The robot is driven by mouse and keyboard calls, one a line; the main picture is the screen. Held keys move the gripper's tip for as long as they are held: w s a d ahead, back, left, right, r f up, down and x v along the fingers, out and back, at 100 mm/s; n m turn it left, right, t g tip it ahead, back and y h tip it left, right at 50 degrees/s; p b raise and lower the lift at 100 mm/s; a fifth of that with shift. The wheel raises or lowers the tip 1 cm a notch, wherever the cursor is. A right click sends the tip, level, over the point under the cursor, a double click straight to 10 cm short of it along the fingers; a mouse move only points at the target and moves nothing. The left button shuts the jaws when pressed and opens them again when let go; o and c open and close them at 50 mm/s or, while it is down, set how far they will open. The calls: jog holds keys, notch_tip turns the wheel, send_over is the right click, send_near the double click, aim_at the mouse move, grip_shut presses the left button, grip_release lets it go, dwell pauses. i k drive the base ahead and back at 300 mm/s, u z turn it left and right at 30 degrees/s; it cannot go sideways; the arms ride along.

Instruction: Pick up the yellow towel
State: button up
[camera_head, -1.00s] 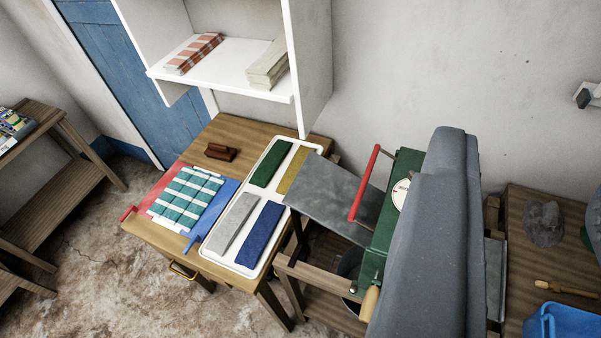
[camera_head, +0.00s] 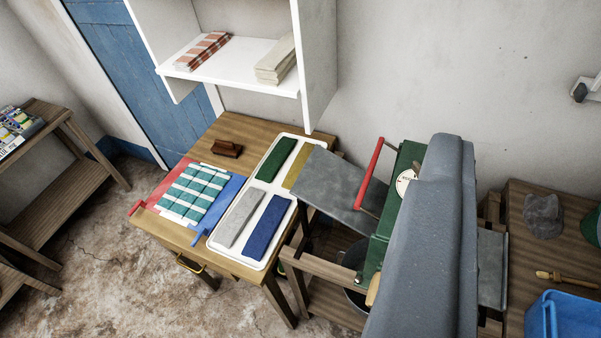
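The yellow towel (camera_head: 295,170) is a narrow strip at the far right of a white tray (camera_head: 214,245) on the wooden table. Much of it is hidden behind a grey sloping board (camera_head: 335,184). A green towel (camera_head: 276,159), a grey towel (camera_head: 239,218) and a blue towel (camera_head: 265,228) lie flat in the same tray, apart from each other. My gripper's fingers do not show. A large grey body, which seems to be part of my arm, fills the lower right middle.
A green machine with a red handle (camera_head: 368,174) stands right of the tray beside the board. A white shelf (camera_head: 235,78) with folded cloths hangs above the table. Striped cloth (camera_head: 193,192) and a brown block (camera_head: 227,148) lie left of the tray. A blue basin (camera_head: 564,318) is at lower right.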

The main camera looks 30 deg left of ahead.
aim_at(306, 149)
jog(key=k, duration=1.1)
jog(key=u, duration=0.25)
jog(key=i, duration=0.55)
jog(key=u, duration=0.55)
jog(key=i, duration=1.75)
jog(key=z, duration=0.05)
